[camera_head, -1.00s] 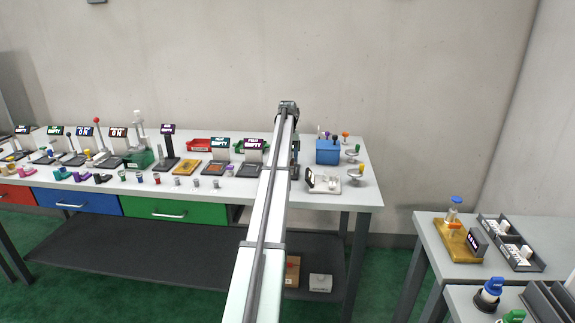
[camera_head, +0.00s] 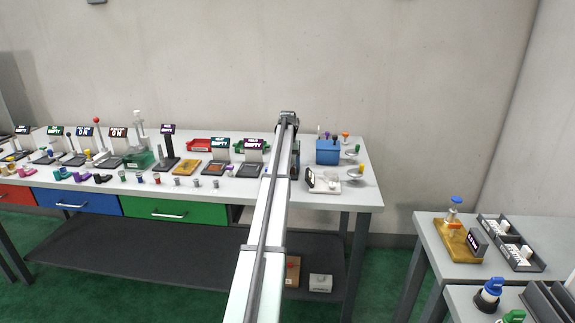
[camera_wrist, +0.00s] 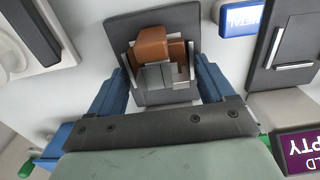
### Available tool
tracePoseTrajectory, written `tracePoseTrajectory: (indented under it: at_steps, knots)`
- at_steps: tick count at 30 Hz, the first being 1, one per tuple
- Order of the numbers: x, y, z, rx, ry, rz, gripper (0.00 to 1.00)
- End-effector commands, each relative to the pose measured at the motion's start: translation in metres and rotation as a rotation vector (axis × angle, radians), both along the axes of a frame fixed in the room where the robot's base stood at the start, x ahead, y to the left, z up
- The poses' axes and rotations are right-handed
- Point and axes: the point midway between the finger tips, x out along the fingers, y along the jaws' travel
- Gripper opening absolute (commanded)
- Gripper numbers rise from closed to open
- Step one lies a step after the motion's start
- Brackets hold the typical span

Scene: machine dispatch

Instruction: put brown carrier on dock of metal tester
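The brown carrier (camera_wrist: 152,42) shows in the wrist view, with grey metal faces at its near side. It is over a dark dock plate (camera_wrist: 120,30) with silver rails, and appears to rest among the rails. A blue sign reading METAL (camera_wrist: 243,20) stands just right of the plate, upside down in the picture. My gripper (camera_wrist: 161,72) has its blue fingers spread on either side of the carrier, with gaps that look clear. In the head view my arm hides the carrier and the dock.
Right of the sign in the wrist view is another dark plate with silver bars (camera_wrist: 288,45), and a purple display (camera_wrist: 300,150) near my gripper. A white device (camera_wrist: 30,35) is at left. In the head view a blue bin (camera_head: 328,153) stands right of my arm.

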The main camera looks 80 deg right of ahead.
Motion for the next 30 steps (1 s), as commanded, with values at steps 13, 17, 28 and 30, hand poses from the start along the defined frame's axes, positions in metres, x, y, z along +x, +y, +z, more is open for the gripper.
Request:
tracePoseTrajectory:
  at_steps: [13,17,28,30]
  knots:
    - [0.000,0.000,0.009,-0.001,0.000,0.000,0.89]
    - [0.000,-0.001,0.026,-0.001,0.000,0.000,0.89]
    - [0.000,-0.001,0.094,-0.001,0.000,0.000,0.89]
    - [0.000,-0.001,0.103,-0.001,0.000,0.000,0.89]
